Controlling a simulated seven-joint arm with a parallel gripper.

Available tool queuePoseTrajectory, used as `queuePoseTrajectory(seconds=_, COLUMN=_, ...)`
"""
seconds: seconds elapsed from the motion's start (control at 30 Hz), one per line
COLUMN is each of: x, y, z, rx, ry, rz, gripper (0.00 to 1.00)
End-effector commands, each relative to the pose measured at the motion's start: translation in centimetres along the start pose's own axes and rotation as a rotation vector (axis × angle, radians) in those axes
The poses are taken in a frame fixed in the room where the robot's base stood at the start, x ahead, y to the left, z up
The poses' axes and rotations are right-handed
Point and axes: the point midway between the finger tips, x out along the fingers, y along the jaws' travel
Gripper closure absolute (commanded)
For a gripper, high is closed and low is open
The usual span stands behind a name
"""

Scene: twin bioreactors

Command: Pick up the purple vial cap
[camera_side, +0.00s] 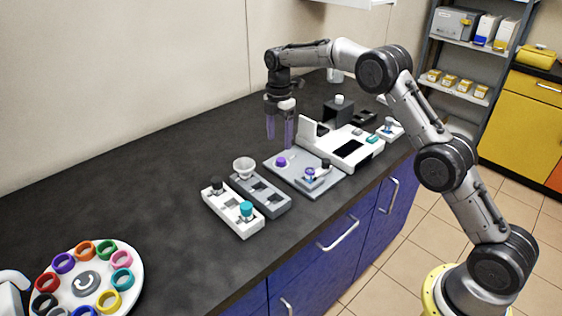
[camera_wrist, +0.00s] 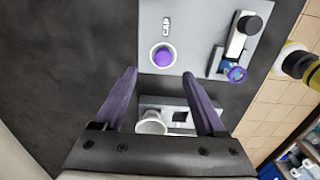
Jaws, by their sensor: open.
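The purple vial cap (camera_side: 281,161) sits on a grey plate (camera_side: 292,176) on the dark counter. In the wrist view the purple cap (camera_wrist: 162,57) rests in a pale round seat beside the lettering "CAP". My gripper (camera_side: 279,143) points down with its purple fingers apart and empty, above the counter near the plate's far left edge. In the wrist view the cap shows just beyond the fingertips of the gripper (camera_wrist: 159,74), between their lines and apart from both. A vial with a purple-blue top (camera_side: 310,174) stands in a holder on the same plate.
A white funnel-like cup (camera_side: 244,166) stands by a grey rack (camera_side: 262,195). A white rack (camera_side: 233,212) holds black-topped and teal-topped items. A white device (camera_side: 347,149) stands behind the plate. A round tray of coloured rings (camera_side: 126,262) lies front left.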

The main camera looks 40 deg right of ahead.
Motion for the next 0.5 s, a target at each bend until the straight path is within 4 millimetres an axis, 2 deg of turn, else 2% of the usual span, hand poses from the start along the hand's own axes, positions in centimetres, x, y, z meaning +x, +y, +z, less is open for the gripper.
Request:
queuePoseTrajectory(seconds=0.27, x=2.2, y=-0.2, z=0.0, rx=0.0, ry=0.0, rz=-0.003, gripper=0.27)
queuePoseTrajectory(seconds=0.5, x=5.5, y=-0.6, z=0.1, rx=0.0, ry=0.0, rz=-0.003, gripper=0.27)
